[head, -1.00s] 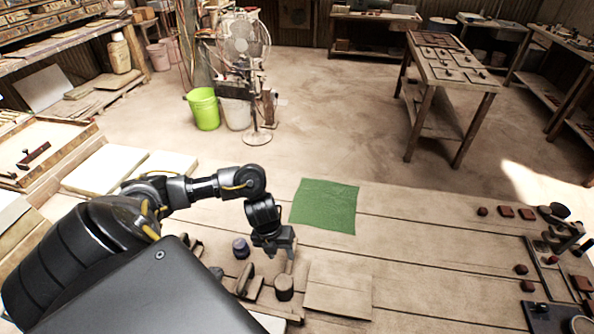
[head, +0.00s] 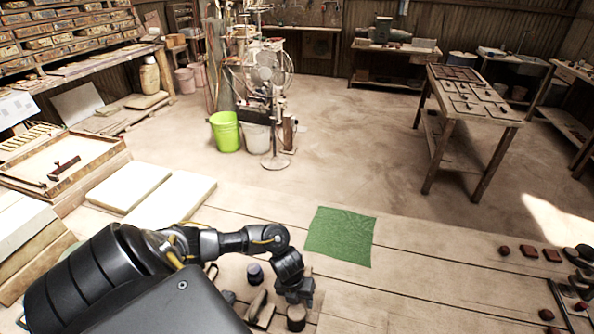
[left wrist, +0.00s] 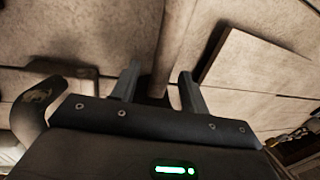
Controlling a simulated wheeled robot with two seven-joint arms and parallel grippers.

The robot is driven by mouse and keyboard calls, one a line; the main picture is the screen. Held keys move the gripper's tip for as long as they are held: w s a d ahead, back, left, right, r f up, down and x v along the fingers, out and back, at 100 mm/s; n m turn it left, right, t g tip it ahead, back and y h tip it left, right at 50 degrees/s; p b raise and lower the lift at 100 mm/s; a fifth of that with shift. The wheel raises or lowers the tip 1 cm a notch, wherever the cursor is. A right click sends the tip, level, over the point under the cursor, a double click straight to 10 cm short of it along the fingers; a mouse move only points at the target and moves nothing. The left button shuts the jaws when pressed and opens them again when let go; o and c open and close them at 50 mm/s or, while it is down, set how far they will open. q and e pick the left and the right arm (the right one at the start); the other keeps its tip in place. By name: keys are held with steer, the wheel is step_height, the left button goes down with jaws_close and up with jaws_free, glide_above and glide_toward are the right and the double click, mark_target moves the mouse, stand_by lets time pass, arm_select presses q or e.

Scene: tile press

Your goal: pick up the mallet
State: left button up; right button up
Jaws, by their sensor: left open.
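What looks like the mallet stands on the bench, with its brown cylindrical head (head: 296,318) at the bottom of the head view. My left gripper (head: 301,302) is open and points down just above and behind it, hiding part of it. In the left wrist view my left gripper's two fingers (left wrist: 157,88) are apart. A brownish rod, apparently the mallet's handle (left wrist: 177,40), runs up the picture from between them. I cannot tell whether the fingers touch it. My right gripper is not in view.
Close to the left gripper are a dark jar (head: 255,273) and a pale wedge-shaped piece (head: 256,305). A green cloth (head: 340,236) lies beyond. Pale slabs (head: 128,186) lie at the left, small red-brown pieces (head: 528,254) at the right.

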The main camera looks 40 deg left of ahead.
arm_select(q)
steer(key=shift+f, duration=0.5)
jaws_close()
steer(key=shift+r, duration=0.1)
